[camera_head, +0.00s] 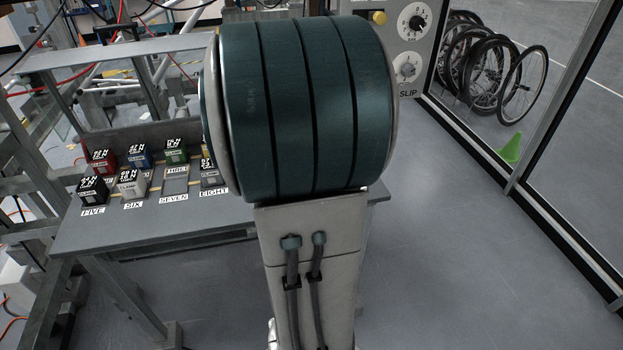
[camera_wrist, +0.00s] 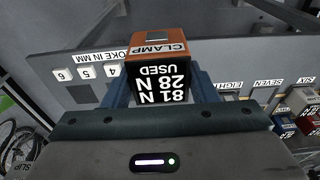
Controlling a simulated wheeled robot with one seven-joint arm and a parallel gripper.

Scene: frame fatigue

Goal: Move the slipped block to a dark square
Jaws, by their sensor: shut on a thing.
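In the wrist view, my gripper (camera_wrist: 160,92) is shut on an orange block (camera_wrist: 158,44) with a black label face reading "81 N, 28 N, USED" and "CLAMP" on its edge. The blue fingers press its two sides. In the head view, my arm hides the gripper and this block. A dark square (camera_head: 175,185) by the SEVEN label on the bench looks empty. In the wrist view, a dark patch (camera_wrist: 82,93) shows left of the block, near the stroke scale. Which block slipped, I cannot tell from these frames.
The grey bench (camera_head: 150,228) carries several labelled blocks: red (camera_head: 103,161), blue (camera_head: 138,156), green (camera_head: 176,152), black (camera_head: 93,190) and white (camera_head: 131,183). My arm covers the bench's right part. A panel with a SLIP dial (camera_head: 408,67) stands behind.

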